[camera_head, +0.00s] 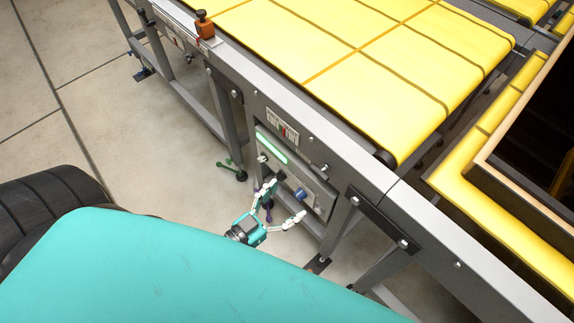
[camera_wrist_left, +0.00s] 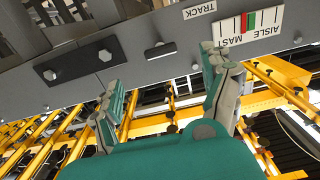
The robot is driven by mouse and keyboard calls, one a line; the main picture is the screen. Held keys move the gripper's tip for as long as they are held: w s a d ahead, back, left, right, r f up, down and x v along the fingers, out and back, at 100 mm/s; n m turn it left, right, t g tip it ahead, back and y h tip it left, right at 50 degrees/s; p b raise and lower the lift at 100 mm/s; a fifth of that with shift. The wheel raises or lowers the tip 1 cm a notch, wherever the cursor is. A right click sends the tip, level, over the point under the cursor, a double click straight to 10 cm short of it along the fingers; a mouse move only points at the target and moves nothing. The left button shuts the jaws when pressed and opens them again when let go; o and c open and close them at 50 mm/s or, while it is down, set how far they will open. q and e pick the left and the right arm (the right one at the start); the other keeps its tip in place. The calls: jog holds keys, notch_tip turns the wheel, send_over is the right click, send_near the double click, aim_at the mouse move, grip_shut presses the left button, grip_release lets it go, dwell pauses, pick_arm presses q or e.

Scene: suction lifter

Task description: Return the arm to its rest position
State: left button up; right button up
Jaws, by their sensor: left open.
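My left gripper (camera_head: 284,203) is open and empty in the head view, beside the lower part of a grey control panel (camera_head: 318,202) on the conveyor's side. The panel has a lit green strip (camera_head: 272,146) and a blue knob (camera_head: 300,194); I cannot tell whether a finger touches the panel. In the left wrist view the two teal-padded fingers (camera_wrist_left: 163,78) stand apart with nothing between them. Part of my arm is hidden behind my teal body in the head view. My right gripper is not in view.
A conveyor with a yellow belt (camera_head: 400,80) runs along the upper right. An orange-brown knob (camera_head: 204,24) stands on its edge. A dark open box (camera_head: 500,150) sits at the right. In the left wrist view a grey beam (camera_wrist_left: 130,50) carries labels. Bare floor (camera_head: 40,90) lies left.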

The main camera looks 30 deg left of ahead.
pick_arm(q)
jog(key=s+a+f+g+y, duration=0.1)
jog(key=s+a+f+g, duration=0.1)
jog(key=f, duration=0.7)
jog(key=s+a+f+n+g+y, duration=0.1)
jog(key=s+f+g+y, duration=0.15)
jog(key=f, duration=0.55)
jog(key=s+a+f+g+y, duration=0.1)
jog(key=s+a+f+g, duration=0.15)
jog(key=f, duration=0.65)
jog(key=s+f+g+y, duration=0.1)
jog(key=s+f+g, duration=0.3)
jog(key=s+f, duration=0.3)
jog(key=s+f+g, duration=0.5)
jog(key=s+f, duration=0.2)
jog(key=s, duration=0.6)
jog(key=shift+a+f+n+y, duration=0.3)
jog(key=shift+a+y, duration=0.05)
jog(key=shift+a, duration=0.1)
dwell(3.0)
